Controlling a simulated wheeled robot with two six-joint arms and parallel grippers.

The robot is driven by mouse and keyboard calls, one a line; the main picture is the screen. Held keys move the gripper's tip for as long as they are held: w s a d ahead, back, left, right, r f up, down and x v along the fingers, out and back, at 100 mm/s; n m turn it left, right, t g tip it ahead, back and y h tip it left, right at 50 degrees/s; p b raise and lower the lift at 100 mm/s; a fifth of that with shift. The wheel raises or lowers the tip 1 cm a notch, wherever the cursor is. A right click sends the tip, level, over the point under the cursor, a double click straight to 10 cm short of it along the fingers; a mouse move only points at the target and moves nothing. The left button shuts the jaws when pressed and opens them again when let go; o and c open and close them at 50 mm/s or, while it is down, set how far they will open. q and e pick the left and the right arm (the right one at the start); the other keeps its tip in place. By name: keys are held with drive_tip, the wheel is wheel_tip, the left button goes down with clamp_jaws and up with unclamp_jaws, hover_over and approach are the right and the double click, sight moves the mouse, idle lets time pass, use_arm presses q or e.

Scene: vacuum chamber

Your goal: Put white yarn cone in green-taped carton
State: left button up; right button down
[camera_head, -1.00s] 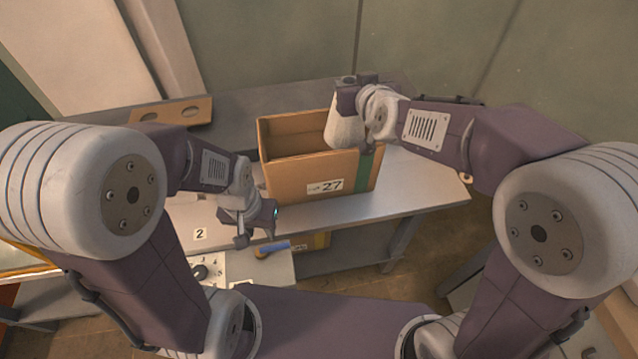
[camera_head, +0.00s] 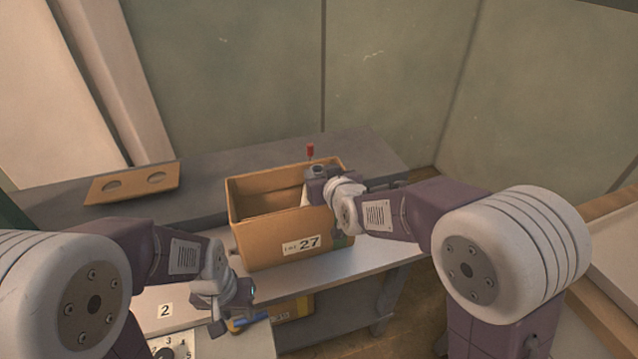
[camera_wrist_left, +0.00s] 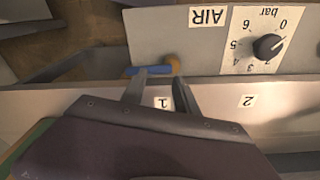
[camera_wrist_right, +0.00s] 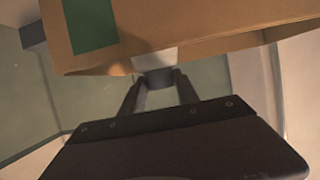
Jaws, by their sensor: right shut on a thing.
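The carton (camera_head: 270,244) is an open brown box labelled 27 on the bench, with green tape (camera_head: 341,241) at its front right. The tape also shows in the right wrist view (camera_wrist_right: 90,25). My right gripper (camera_head: 316,188) is at the right part of the carton's opening, shut on the white yarn cone (camera_head: 304,196). The cone is mostly hidden by the gripper and carton; a pale part of it (camera_wrist_right: 156,58) shows in the right wrist view. My left gripper (camera_head: 232,321) is open and empty, in front of the carton at the lower left.
A blue-handled tool (camera_head: 249,320) lies below my left gripper, near a panel with a dial (camera_wrist_left: 268,46). A red-topped item (camera_head: 310,151) stands behind the carton. A wall rises behind.

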use_arm(q)
drive_tip(key=shift+w+f, duration=0.1)
drive_tip(key=shift+f, duration=0.15)
use_arm(e)
drive_tip(key=shift+f, duration=0.6)
use_arm(q)
drive_tip(key=shift+f+b, duration=0.6)
drive_tip(key=shift+b, duration=0.05)
use_arm(e)
drive_tip(key=shift+f, duration=0.65)
use_arm(q)
drive_tip(key=shift+r, duration=0.1)
use_arm(e)
drive_tip(key=c, duration=0.9)
unclamp_jaws()
drive_tip(key=shift+r, duration=0.1)
